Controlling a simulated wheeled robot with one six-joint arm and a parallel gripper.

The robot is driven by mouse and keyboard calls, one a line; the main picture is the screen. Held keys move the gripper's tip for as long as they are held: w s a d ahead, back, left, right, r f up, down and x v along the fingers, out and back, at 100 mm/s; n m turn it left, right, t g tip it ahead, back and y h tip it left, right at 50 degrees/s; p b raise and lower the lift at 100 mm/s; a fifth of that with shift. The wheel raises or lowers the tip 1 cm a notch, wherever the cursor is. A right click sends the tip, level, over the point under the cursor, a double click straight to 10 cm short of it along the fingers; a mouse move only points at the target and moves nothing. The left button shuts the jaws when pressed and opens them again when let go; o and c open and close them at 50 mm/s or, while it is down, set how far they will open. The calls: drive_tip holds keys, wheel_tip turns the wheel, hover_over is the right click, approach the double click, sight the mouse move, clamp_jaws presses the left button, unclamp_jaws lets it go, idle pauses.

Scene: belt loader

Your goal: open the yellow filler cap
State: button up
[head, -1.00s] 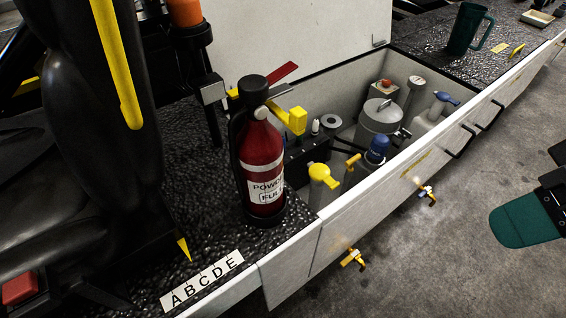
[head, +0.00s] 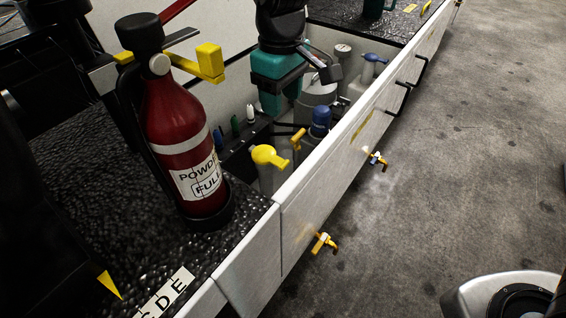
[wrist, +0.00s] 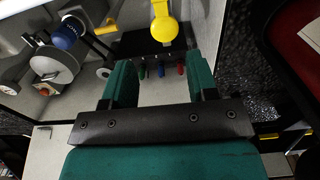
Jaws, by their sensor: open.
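The yellow filler cap (head: 268,156) sits on top of a pale filler neck inside the open bay, near the front wall. Its tab points to the lower right in the head view, and it looks closed. In the wrist view the yellow cap (wrist: 164,24) is at the top centre, beyond the fingertips. My gripper (wrist: 160,82) has two green fingers, apart and empty. In the head view my green gripper (head: 277,80) hangs over the bay, behind and above the cap, not touching it.
A red extinguisher (head: 186,150) stands on the black ledge left of the cap. A blue cap (head: 320,119) and an orange handle (head: 298,138) stand close to its right. The bay's white front wall (head: 330,150) is an edge. Black block with coloured plugs (wrist: 160,55) lies below the cap.

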sight(283, 163)
wheel_tip(283, 163, down, 17)
drive_tip(key=shift+d+r+b, duration=0.1)
drive_tip(key=shift+r+b, duration=0.05)
drive_tip(key=shift+b, duration=0.25)
drive_tip(key=shift+c, duration=0.4)
drive_tip(key=shift+s, duration=0.1)
clamp_jaws()
drive_tip(key=shift+r, duration=0.1)
